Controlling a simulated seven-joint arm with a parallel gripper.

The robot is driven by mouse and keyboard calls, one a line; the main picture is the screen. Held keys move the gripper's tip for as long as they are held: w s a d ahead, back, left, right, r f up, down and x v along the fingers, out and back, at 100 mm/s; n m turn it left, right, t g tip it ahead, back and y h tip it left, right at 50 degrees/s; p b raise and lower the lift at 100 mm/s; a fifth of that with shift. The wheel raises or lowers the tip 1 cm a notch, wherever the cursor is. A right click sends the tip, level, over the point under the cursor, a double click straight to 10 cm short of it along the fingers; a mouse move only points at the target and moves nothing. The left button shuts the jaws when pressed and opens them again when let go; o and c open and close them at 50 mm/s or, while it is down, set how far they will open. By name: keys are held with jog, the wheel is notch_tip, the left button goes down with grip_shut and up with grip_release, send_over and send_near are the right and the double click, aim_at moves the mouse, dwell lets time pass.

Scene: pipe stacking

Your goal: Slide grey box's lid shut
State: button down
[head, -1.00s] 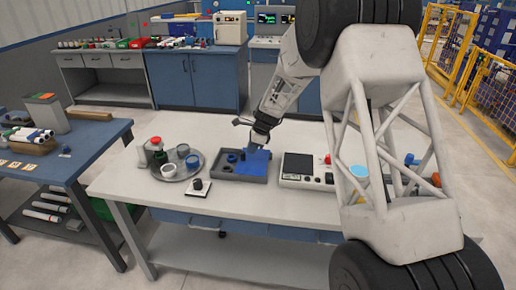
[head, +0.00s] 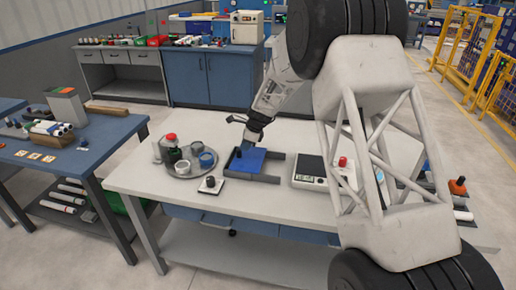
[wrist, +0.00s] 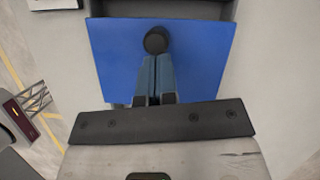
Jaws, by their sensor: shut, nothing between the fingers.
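The grey box (head: 274,165) sits on the table in the head view, and its rim also shows at the top of the wrist view (wrist: 165,9). Its blue lid (head: 252,163) lies over the left and middle of it, with the right end uncovered. In the wrist view the blue lid (wrist: 205,60) has a round black knob (wrist: 155,41). My gripper (wrist: 156,60) is shut and empty, its fingertips right at the knob's near side, seeming to touch it. In the head view my gripper (head: 244,147) reaches down over the lid.
A round tray (head: 187,168) with several cups and a red-topped bottle stands left of the box. A small white plate with a dark knob (head: 210,184) lies in front. A white device with a dark screen (head: 311,168) stands close on the right.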

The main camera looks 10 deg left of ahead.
aim_at(257, 156)
jog(key=shift+a, duration=1.55)
jog(key=shift+f, duration=0.1)
jog(key=shift+w+d, duration=0.1)
jog(key=shift+d, duration=0.6)
jog(key=d, duration=0.3)
jog(key=shift+w+r, duration=0.35)
jog(key=shift+r, duration=0.05)
jog(key=v, duration=0.9)
jog(key=shift+r, duration=0.25)
